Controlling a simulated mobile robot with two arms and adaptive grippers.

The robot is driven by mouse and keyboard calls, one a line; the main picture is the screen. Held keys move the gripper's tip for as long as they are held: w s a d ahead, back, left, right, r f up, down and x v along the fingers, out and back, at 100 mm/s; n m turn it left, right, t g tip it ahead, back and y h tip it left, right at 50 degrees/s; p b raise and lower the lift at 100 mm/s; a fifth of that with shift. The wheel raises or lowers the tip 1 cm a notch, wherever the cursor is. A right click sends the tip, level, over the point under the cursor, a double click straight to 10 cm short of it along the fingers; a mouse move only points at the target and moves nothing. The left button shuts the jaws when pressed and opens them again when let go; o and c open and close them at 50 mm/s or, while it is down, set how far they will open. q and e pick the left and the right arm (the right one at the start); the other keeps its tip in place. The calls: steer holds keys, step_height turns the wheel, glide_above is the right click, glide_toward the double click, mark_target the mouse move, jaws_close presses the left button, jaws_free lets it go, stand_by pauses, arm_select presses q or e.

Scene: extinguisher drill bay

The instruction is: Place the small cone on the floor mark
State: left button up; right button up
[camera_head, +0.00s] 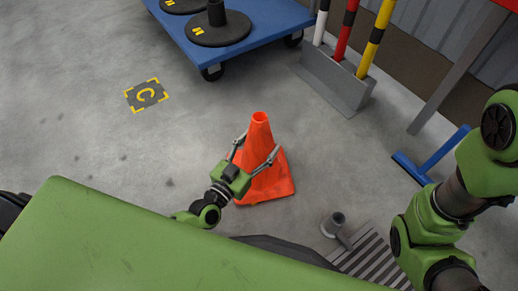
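The orange cone (261,137) stands upright in the middle of the view, with its square base apparently on the grey floor. My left gripper (259,143) is at the cone's near side. Its two fingers are spread, one along the cone's left edge and one across its front to the right edge. I cannot tell whether they press on it. A floor mark (147,94), a dark square with yellow corners and a yellow C, lies bare up and left of the cone. My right arm is at the right; its gripper is not in view.
A blue wheeled platform (263,18) with black round bases (217,30) is at the top. A grey rack (335,82) holds striped poles. A small grey stand (335,224) and a striped grate (370,257) are at the lower right. Floor between cone and mark is clear.

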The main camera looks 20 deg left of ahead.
arm_select(q)
steer(key=shift+f, duration=0.2)
steer(key=o, duration=2)
steer(key=shift+f, duration=0.15)
steer(key=shift+c, duration=0.2)
